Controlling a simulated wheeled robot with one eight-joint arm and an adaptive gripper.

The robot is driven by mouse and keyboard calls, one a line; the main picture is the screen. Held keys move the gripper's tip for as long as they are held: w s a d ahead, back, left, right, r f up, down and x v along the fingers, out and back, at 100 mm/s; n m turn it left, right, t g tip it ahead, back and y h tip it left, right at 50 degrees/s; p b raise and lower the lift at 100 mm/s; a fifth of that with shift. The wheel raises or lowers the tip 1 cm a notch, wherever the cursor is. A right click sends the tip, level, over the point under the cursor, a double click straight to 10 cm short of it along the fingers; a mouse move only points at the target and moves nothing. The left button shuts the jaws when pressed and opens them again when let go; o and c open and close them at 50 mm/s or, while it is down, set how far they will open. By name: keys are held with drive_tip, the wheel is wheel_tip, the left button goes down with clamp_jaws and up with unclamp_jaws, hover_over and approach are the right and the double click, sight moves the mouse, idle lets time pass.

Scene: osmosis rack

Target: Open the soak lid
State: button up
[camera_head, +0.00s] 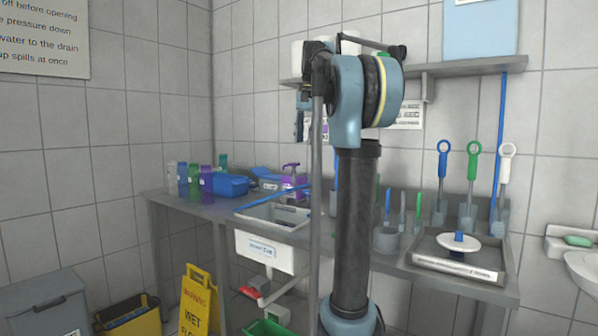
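I cannot tell for sure which thing is the soak lid. A white round disc with a blue knob (459,242) lies on a grey tray (491,272) at the right end of the bench. A white labelled tub (264,252) is at the bench front left of my arm, below a shallow grey sink or tray (273,214). A grey bin with a flat lid (40,290) stands at the lower left. My arm rises in the middle and bends at the top. A small dark part left of its top may be my gripper (300,126); its fingers are not clear.
Blue, green and white handled brushes (473,163) stand along the wall. Several bottles (193,182) and a blue container (231,186) are at the bench's left end. A yellow wet-floor sign (196,300) stands in front. A shelf (465,67) runs above.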

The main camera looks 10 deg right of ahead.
drive_tip(key=w+r+m, duration=0.1)
drive_tip(key=w+r, duration=0.4)
drive_tip(key=f, duration=0.5)
drive_tip(key=w+f, duration=0.1)
drive_tip(key=f, duration=0.5)
drive_tip(key=w+a+f, duration=0.1)
drive_tip(key=f, duration=0.5)
drive_tip(key=shift+a+f, duration=0.1)
drive_tip(key=shift+f, duration=0.15)
clamp_jaws()
